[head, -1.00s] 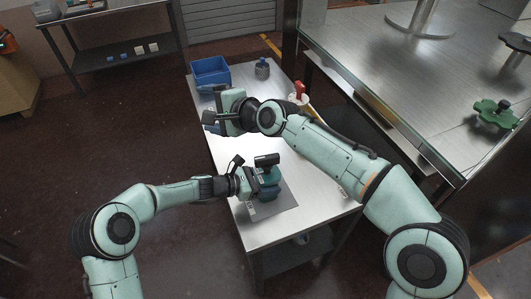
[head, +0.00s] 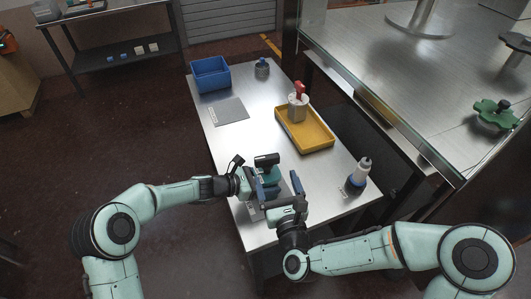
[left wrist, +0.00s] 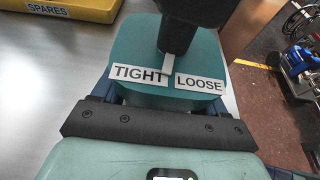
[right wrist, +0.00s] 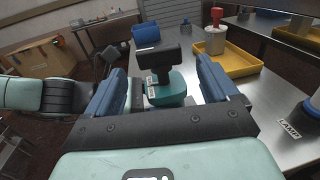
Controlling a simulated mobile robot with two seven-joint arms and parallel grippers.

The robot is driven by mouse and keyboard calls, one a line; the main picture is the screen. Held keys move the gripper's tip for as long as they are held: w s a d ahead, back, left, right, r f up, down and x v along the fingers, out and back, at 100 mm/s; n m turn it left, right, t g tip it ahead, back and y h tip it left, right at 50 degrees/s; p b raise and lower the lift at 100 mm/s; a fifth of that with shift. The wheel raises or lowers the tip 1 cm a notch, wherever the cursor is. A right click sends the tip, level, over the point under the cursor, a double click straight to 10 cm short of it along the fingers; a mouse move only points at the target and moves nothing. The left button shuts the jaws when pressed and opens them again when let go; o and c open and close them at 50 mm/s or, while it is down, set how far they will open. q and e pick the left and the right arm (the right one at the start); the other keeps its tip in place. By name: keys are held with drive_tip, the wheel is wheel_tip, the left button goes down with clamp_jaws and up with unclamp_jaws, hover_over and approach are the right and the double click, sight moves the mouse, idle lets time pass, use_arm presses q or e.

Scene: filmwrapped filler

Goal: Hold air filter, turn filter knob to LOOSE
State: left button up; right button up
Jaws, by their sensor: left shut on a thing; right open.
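The air filter is a teal body (left wrist: 130,55) with a black knob (left wrist: 183,22) on top and TIGHT (left wrist: 139,75) and LOOSE (left wrist: 199,83) labels. The knob's white pointer (left wrist: 168,64) sits at the gap between the labels. In the head view the filter (head: 270,174) stands near the front of the steel table. My left gripper (head: 255,186) is shut on the filter body from the left. My right gripper (head: 284,187) is open on the near side. In the right wrist view the knob (right wrist: 152,57) shows ahead between its spread fingers, with no visible contact.
A yellow tray (head: 322,145) holding a red-topped white container (head: 298,103) lies behind. A blue bin (head: 210,88), a grey jar (head: 262,69) and a bare grey mat (head: 229,111) occupy the far end.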

sight(268, 161)
drive_tip(key=x, duration=1.1)
drive_tip(key=shift+a+f, duration=0.2)
drive_tip(key=shift+f, duration=0.1)
drive_tip(key=c, duration=0.7)
